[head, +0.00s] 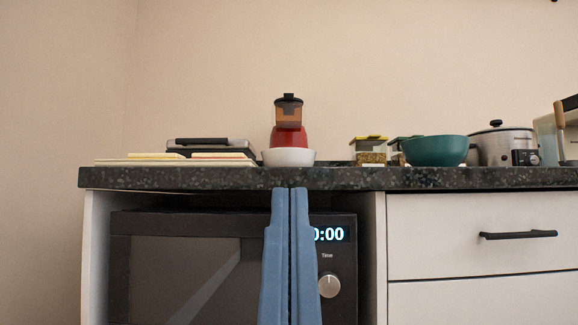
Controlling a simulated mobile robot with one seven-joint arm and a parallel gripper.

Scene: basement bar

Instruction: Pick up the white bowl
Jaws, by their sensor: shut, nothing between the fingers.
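The white bowl (288,158) stands upright near the front edge of the dark speckled countertop (430,179), in front of a red appliance with a dark top. My gripper (290,190) shows as two blue fingers pointing up, pressed together with only a thin dark line between them. It is shut and empty. In the picture its tips lie just below the countertop's front edge, under the bowl and apart from it. The bowl's inside is not visible from this low angle.
The red appliance (289,122) stands right behind the bowl. Boards (140,161) and a dark flat appliance (212,146) lie to the left. A green bowl (436,150), small jars (370,151) and a cooker (502,146) stand to the right. A microwave (180,270) sits below the counter.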

